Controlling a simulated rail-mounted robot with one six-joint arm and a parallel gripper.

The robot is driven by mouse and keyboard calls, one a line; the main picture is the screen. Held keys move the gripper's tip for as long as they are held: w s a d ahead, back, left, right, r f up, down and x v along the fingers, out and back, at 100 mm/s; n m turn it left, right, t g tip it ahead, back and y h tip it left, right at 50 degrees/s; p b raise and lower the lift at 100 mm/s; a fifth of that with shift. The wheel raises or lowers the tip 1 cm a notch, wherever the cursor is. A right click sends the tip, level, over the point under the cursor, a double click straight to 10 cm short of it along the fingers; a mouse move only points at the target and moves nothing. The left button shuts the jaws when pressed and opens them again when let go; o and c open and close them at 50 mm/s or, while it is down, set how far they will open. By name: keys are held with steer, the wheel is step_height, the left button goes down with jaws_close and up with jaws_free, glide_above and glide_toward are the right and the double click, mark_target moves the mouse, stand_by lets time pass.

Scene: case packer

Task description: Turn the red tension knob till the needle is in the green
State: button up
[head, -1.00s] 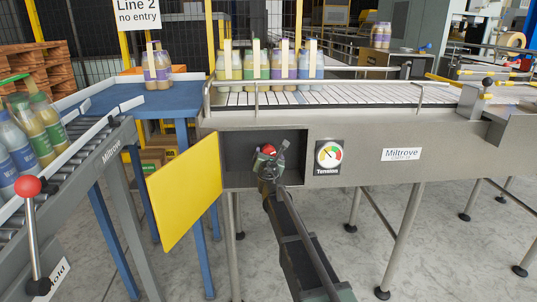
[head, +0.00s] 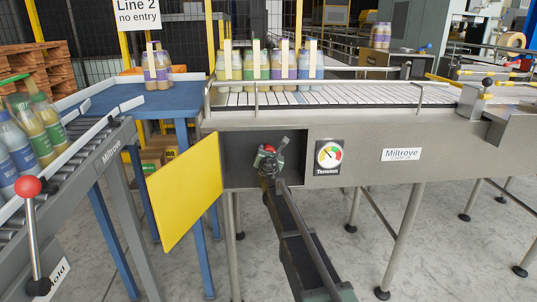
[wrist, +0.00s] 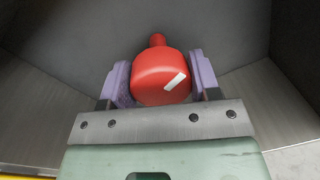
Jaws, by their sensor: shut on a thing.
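The red tension knob (wrist: 155,84) sits inside the open recess of the conveyor's side. In the wrist view it has a white mark slanting to the upper right. My gripper (wrist: 160,80) is shut on the knob, one purple pad on each side. In the head view the knob (head: 268,148) shows as a small red spot, partly hidden by my gripper (head: 270,158). The tension gauge (head: 329,155) is right of the recess, with coloured bands and a dark needle tilted to the upper left. The picture is too small to tell which band the needle is on.
A yellow door (head: 184,193) hangs open left of the recess (head: 237,160). The recess walls stand close around my gripper. Bottles stand on the conveyor (head: 375,94) above. A red-balled lever (head: 28,186) stands at the far left.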

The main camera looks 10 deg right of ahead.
steer(key=shift+m, duration=0.3)
steer(key=m, duration=0.4)
steer(key=shift+m+p, duration=0.3)
steer(key=shift+m+g+y, duration=0.3)
steer(key=shift+m+y, duration=0.1)
steer(key=shift+m, duration=2.1)
steer(key=o, duration=0.9)
steer(key=s, duration=0.3)
steer(key=s+a, duration=0.1)
steer(key=s, duration=0.3)
steer(key=s+p, duration=0.1)
steer(key=s, duration=0.2)
steer(key=shift+s+a+r, duration=0.2)
steer(key=shift+s+r, duration=0.1)
steer(key=shift+s, duration=0.05)
